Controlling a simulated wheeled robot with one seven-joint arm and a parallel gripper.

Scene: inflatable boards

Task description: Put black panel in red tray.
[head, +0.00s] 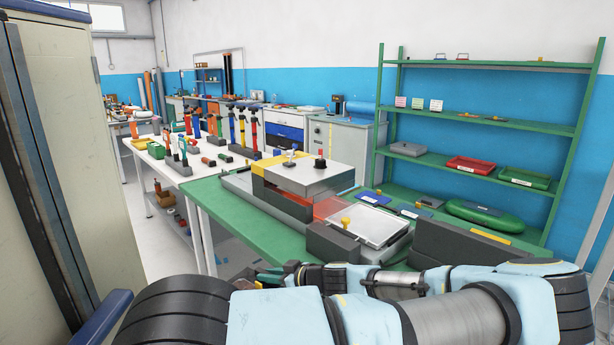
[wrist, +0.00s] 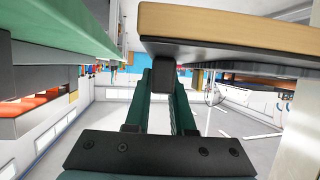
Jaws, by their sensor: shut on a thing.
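My gripper (head: 268,276) is low in front of the green table in the head view and points left. In the wrist view, which looks upside down, its dark green fingers (wrist: 165,100) are closed around a black block. That block joins the dark face of a board with a tan layer; I take this as the black panel (wrist: 235,46). My arm hides most of it in the head view. The red tray (head: 470,165) sits on the middle-lower shelf of the green rack, at the right, far from my gripper. It looks empty.
The green table (head: 213,192) holds a metal-topped fixture (head: 308,175), a clear-covered box (head: 372,225) and a dark grey upright slab (head: 470,248). A grey tray (head: 407,149) and a green tray (head: 525,178) flank the red tray. A beige cabinet (head: 85,130) stands close at left.

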